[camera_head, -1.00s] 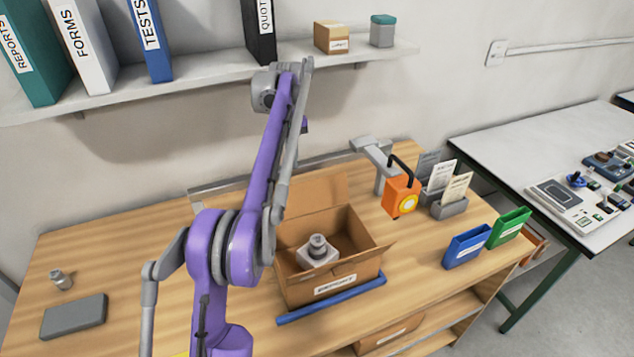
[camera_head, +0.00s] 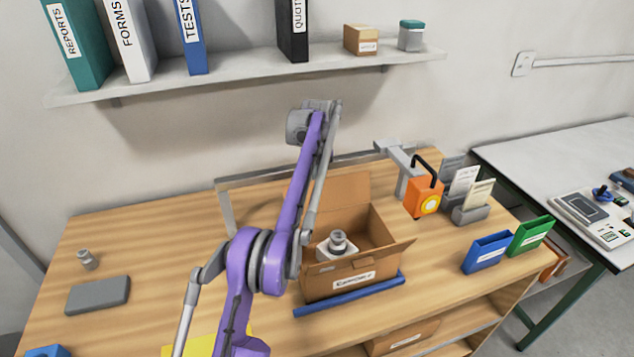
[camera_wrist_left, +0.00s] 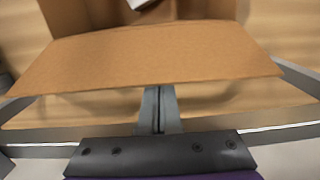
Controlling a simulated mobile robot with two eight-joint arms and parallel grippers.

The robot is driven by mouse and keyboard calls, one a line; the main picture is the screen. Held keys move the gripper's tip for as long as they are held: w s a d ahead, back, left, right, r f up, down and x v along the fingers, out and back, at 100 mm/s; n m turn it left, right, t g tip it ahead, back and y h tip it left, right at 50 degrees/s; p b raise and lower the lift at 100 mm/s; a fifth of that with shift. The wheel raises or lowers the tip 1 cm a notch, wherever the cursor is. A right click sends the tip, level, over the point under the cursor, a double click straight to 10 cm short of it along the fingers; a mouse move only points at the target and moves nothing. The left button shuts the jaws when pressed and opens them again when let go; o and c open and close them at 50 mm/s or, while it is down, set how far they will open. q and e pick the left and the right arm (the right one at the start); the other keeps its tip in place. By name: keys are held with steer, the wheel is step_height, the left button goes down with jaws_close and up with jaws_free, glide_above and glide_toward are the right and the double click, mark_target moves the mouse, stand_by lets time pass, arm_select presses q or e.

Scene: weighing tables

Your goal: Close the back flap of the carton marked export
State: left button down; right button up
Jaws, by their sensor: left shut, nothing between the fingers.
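The brown carton (camera_head: 322,287) stands on the wooden table, with a partly legible label (camera_head: 353,281) on its front wall. Its back flap (camera_head: 346,188) stands up at the rear; it also shows in the left wrist view (camera_wrist_left: 150,62). A right side flap (camera_head: 388,252) is folded outward. My left arm reaches over the carton's left side. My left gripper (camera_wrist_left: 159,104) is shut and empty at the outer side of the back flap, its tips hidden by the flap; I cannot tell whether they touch. The head view hides the fingers. My right gripper is not in view.
A pale block with a metal piece (camera_head: 338,245) lies inside the carton. A blue bar (camera_head: 349,296) lies along its front. An orange device (camera_head: 423,197) and a grey stand (camera_head: 397,160) are right of the flap. A rail and wall (camera_head: 235,187) are close behind.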

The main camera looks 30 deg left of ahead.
arm_select(q)
steer(key=shift+w, duration=0.1)
stand_by(0.3)
steer(key=shift+d, duration=0.15)
steer(key=shift+s+r+t+y+b, duration=0.15)
steer(key=shift+s+t+y+b, duration=0.05)
steer(key=shift+t+y+b, duration=0.1)
